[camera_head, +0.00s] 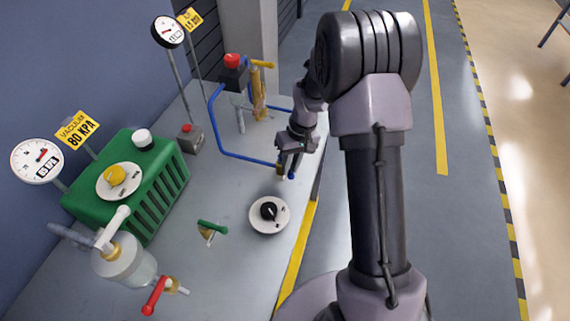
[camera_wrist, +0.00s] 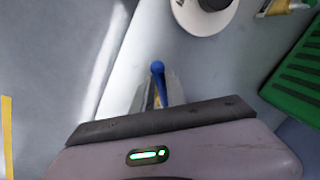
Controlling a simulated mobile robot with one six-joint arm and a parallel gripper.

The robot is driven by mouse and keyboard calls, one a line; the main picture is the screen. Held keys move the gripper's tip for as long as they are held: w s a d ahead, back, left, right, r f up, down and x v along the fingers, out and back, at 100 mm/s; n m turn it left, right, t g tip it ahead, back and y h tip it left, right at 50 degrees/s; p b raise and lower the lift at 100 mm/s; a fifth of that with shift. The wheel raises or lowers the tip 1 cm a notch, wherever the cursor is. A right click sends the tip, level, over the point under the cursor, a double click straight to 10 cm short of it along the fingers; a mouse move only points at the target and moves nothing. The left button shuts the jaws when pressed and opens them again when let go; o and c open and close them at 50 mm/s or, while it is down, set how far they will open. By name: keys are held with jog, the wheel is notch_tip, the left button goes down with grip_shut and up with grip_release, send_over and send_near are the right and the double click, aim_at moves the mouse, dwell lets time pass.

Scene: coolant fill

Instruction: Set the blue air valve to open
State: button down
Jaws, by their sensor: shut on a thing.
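The blue air valve's lever (camera_wrist: 160,82) shows in the wrist view, with a round blue knob at its end. My gripper (camera_wrist: 154,96) is shut on this lever, with a grey finger on each side of it. The knob sticks out past the fingertips. In the head view my gripper (camera_head: 289,169) is low over the right edge of the grey table, at the end of a blue pipe (camera_head: 248,158). The valve body is mostly hidden there by my gripper, and I cannot tell the lever's angle.
A black knob on a white dial (camera_head: 268,214) lies close in front of my gripper. A green-handled valve (camera_head: 212,228), a red-handled valve (camera_head: 155,295) and a green ribbed box (camera_head: 150,190) stand to the left. A red-topped unit (camera_head: 233,72) stands behind.

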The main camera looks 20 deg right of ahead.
jog(key=shift+w+d+n+g+h+p, duration=0.2)
jog(key=shift+w+d+n+p, duration=0.55)
jog(key=shift+n, duration=0.9)
jog(key=shift+w+d+n+g+h+p, duration=0.15)
jog(key=shift+d+n+g+p, duration=0.3)
jog(key=shift+n+p, duration=0.9)
jog(key=shift+w+d+n+g+h+p, duration=0.15)
jog(key=shift+w+d+n+p, duration=0.45)
jog(key=shift+n, duration=1.3)
jog(key=shift+s+d, duration=0.1)
jog(key=shift+d, duration=0.05)
jog(key=c, duration=1.3)
grip_release()
jog(key=shift+c, duration=0.2)
jog(key=shift+r, duration=0.1)
notch_tip(320, 180, up, 17)
jog(key=w+d+p, duration=0.2)
jog(key=p, duration=0.2)
jog(key=shift+w, duration=0.4)
